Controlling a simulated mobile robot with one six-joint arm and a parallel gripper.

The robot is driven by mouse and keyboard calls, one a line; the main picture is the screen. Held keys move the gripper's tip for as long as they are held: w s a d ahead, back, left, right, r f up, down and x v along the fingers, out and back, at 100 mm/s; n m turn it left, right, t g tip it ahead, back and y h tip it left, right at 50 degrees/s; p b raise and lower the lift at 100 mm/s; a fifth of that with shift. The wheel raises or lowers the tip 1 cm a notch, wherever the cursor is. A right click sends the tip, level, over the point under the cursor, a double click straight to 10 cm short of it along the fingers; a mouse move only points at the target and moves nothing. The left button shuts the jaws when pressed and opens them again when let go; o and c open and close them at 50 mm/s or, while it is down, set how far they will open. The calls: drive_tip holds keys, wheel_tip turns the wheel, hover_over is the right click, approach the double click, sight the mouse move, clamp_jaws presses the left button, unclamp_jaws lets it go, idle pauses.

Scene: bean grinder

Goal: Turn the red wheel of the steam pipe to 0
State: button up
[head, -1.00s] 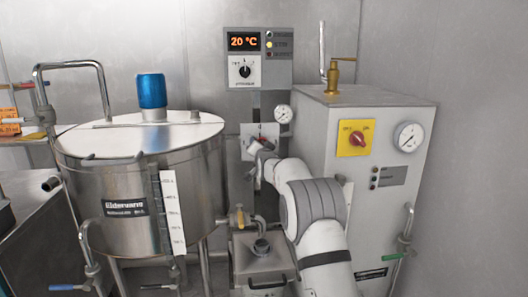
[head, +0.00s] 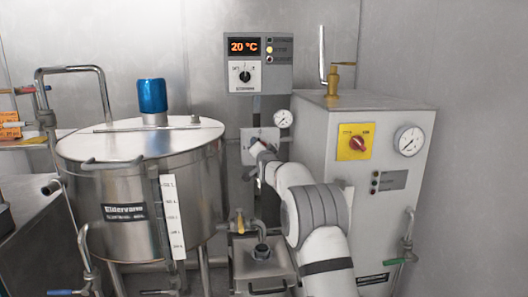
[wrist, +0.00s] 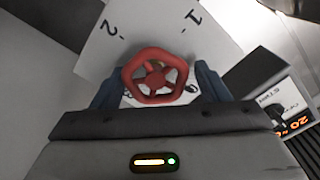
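The red wheel (wrist: 155,76) sits in the middle of the wrist view, in front of a white plate (wrist: 150,30). In the head view the plate (head: 247,136) stands behind my gripper (head: 256,152), and my arm hides most of the wheel.
A steel tank (head: 120,185) with a blue cap stands left of my arm. A grey cabinet (head: 335,200) with a yellow-backed red switch (head: 357,142) stands close on the right. A control box (head: 258,63) reads 20 °C above the plate; a gauge (head: 283,118) sits beside it.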

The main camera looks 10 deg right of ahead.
drive_tip(key=shift+o, duration=0.8)
drive_tip(key=shift+a+f, duration=0.1)
drive_tip(key=shift+f, duration=0.2)
drive_tip(key=shift+s, duration=0.1)
drive_tip(key=s, duration=0.7)
drive_tip(key=shift+s, duration=0.25)
